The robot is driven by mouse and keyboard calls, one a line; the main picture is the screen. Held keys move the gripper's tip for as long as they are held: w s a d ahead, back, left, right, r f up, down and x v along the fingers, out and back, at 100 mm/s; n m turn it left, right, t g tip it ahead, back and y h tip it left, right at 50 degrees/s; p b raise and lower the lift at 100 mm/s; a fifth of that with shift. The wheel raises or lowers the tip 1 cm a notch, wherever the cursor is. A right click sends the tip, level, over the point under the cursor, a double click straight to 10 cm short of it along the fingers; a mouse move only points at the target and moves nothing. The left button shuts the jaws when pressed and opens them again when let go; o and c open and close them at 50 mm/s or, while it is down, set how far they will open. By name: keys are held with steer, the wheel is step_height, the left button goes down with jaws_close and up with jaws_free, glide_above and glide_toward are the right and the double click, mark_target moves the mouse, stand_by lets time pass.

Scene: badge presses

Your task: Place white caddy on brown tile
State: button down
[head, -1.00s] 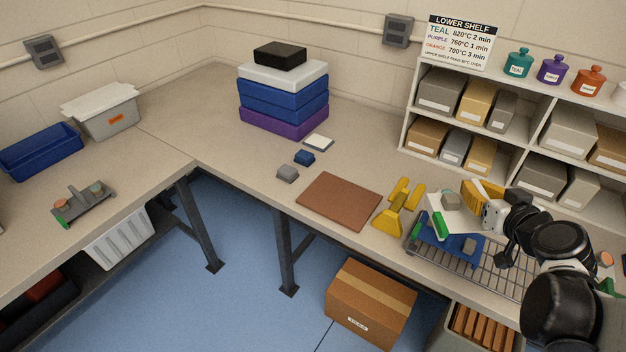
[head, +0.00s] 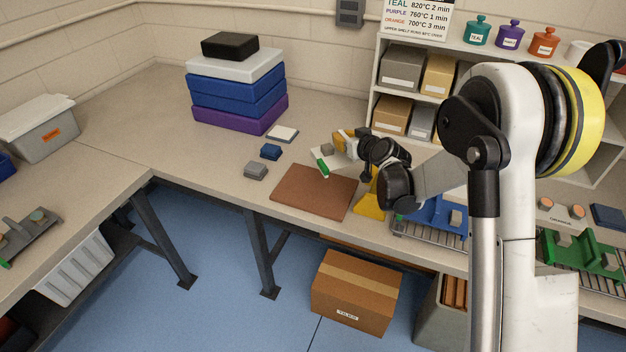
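The white caddy (head: 338,159) has a green end piece and a grey block on it. It is in my gripper (head: 345,146), which is partly hidden by my wrist and small in view. The caddy appears to be held above the far right edge of the brown tile (head: 305,192). The brown tile lies flat on the bench, and its top is bare. I cannot tell the exact height of the caddy over it.
A yellow stand (head: 369,205) is just right of the tile, partly behind my arm. Grey (head: 255,171) and blue (head: 270,152) blocks and a pale flat piece (head: 282,133) lie left of and behind it. A blue caddy (head: 437,215) sits on a wire rack (head: 405,226) at right.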

steer(key=s+a+f+b, duration=0.1)
steer(key=a+f, duration=0.1)
steer(key=a, duration=0.1)
steer(key=s+a+f+b, duration=0.1)
steer(key=a+f, duration=0.1)
steer(key=a, duration=0.1)
steer(key=a+f+b, duration=0.1)
steer(key=a+f, duration=0.1)
steer(key=a, duration=0.1)
steer(key=shift+s+a, duration=0.1)
steer(key=shift+s, duration=0.3)
step_height(320, 180, down, 4)
steer(key=b, duration=0.3)
steer(key=shift+r, duration=0.15)
steer(key=c, duration=1.6)
jaws_free()
steer(key=shift+o, duration=0.2)
